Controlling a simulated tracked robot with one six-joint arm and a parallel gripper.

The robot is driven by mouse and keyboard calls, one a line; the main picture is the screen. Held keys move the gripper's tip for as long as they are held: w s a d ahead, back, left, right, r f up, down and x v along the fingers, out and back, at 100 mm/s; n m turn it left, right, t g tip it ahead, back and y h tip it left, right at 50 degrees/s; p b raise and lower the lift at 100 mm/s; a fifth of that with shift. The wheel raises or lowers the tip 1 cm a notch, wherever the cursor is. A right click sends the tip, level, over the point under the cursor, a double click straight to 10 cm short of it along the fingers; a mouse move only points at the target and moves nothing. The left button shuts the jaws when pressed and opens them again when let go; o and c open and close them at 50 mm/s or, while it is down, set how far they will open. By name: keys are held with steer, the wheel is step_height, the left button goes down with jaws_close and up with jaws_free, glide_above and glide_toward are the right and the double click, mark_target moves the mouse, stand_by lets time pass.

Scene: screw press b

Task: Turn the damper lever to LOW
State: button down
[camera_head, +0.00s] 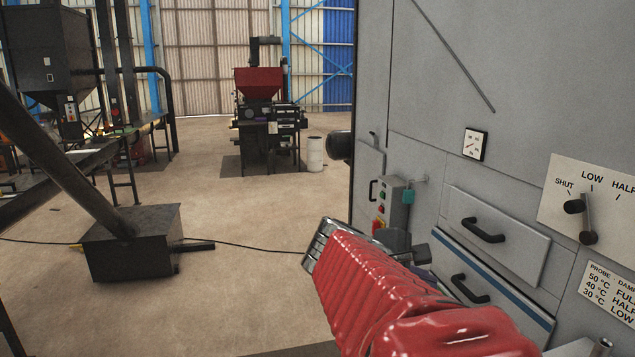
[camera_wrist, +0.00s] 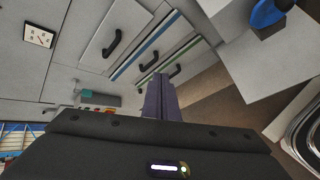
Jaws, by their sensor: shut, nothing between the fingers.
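The damper lever (camera_head: 587,218) is on a white plate (camera_head: 550,211) on the grey cabinet, at the right in the head view. Its grey bar stands about upright, with a black knob at its upper left. The bar's top lies just below the LOW mark, and the knob lies near the SHUT side; viewed at a slant, its exact setting is hard to tell. My gripper (camera_wrist: 160,82) is shut and empty in the wrist view, facing the drawer fronts. It is apart from the lever, which does not show in the wrist view.
A card (camera_head: 610,290) below the lever lists probe temperatures and damper settings. Drawers with black handles (camera_head: 475,230) and a switch box (camera_head: 391,207) project from the cabinet. A gauge (camera_head: 474,144) sits above them. Open floor (camera_head: 240,290) lies left of the cabinet.

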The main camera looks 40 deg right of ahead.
steer(key=w+a+f+m+t+y, duration=0.1)
steer(key=w+a+f+t+y, duration=0.1)
steer(key=a, duration=1)
steer(key=w+a+f+m+t+y, duration=0.1)
steer(key=a+f+y, duration=0.4)
steer(key=a, duration=0.7)
steer(key=w+a+f+m+t+y, duration=0.2)
steer(key=a+f+t+y, duration=0.1)
steer(key=a, duration=1)
steer(key=shift+w+f+t+y, duration=0.2)
steer(key=shift+w+t+y, duration=0.1)
steer(key=shift+t+y, duration=0.3)
